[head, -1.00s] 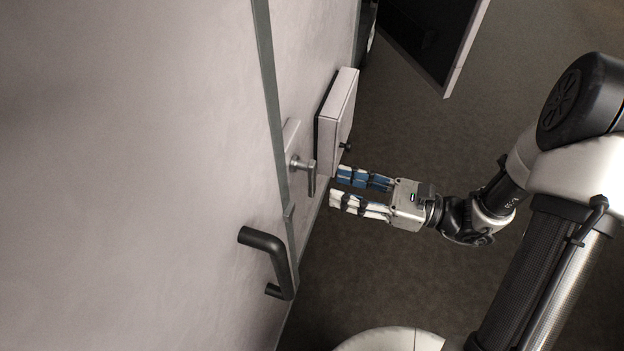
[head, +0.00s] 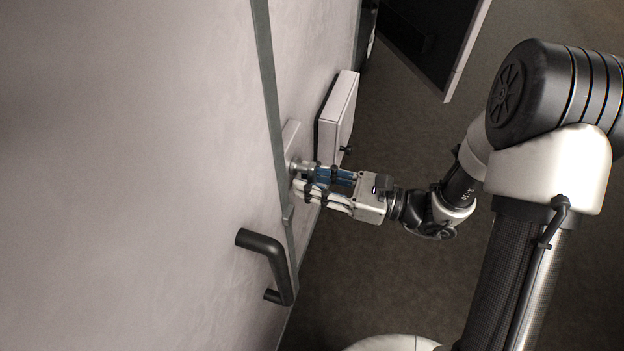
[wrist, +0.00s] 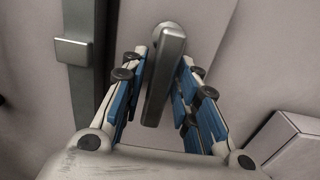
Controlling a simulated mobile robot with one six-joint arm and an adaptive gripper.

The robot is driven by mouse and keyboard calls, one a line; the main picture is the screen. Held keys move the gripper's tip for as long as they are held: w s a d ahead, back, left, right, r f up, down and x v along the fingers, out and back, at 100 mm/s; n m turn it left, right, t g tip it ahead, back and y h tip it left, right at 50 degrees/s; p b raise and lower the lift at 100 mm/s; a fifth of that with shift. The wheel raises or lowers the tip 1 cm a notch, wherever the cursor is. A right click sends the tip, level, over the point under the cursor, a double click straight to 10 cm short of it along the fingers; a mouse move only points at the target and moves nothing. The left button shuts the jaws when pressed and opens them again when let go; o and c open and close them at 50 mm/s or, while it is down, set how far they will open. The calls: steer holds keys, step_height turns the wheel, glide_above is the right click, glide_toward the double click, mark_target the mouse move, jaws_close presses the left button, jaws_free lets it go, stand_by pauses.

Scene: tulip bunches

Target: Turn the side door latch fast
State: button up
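The side door latch is a grey metal lever on a round boss. In the wrist view the latch lever (wrist: 165,75) hangs between my two fingers, tilted slightly, its upper end near the boss at the top. My gripper (wrist: 165,95) is open around it, with a gap visible on each side of the lever. In the head view my gripper (head: 300,178) reaches left to the door and its fingers hide most of the lever; the latch boss (head: 297,165) and part of its plate (head: 290,135) still show.
A black pull handle (head: 268,258) sticks out of the door below the latch. A pale wall box (head: 338,115) with a dark knob is mounted just above my fingers. A dark panel (head: 425,40) stands at the top. The floor right of the wall is clear.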

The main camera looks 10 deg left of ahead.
jaws_close()
stand_by(0.3)
